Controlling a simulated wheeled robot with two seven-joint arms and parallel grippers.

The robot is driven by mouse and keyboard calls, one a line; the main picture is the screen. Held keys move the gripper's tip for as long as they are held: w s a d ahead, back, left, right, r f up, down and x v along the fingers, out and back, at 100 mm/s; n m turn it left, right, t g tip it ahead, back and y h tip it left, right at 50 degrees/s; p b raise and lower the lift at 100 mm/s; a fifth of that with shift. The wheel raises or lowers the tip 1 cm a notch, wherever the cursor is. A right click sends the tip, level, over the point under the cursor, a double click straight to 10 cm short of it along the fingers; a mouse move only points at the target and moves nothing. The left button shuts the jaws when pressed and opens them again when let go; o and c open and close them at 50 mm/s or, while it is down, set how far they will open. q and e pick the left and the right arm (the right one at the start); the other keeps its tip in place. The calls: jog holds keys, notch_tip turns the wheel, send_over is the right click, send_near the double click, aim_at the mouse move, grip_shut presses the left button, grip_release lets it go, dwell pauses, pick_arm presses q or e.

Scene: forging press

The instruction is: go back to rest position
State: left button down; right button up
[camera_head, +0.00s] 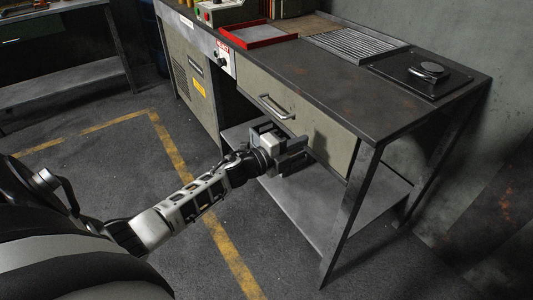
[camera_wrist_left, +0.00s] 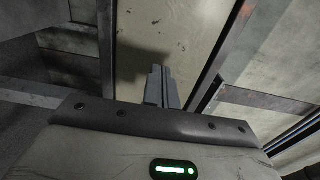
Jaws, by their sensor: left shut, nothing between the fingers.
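My left gripper (camera_head: 292,155) is in front of the workbench, below the drawer handle and close to the drawer front. Its fingers are together in the left wrist view (camera_wrist_left: 161,86), with nothing between them. They point towards the pale drawer front (camera_wrist_left: 150,35), which bears a dark shadow. I cannot tell whether the fingertips touch it. My left arm reaches in from the left, over the floor. My right gripper is in neither view.
The workbench (camera_head: 330,72) has a drawer with a metal handle (camera_head: 277,107) and a lower shelf (camera_head: 325,190). Open floor with yellow lines (camera_head: 190,185) lies left.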

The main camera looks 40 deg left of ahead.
pick_arm(q)
jog(key=v, duration=1)
jog(key=shift+s, duration=0.15)
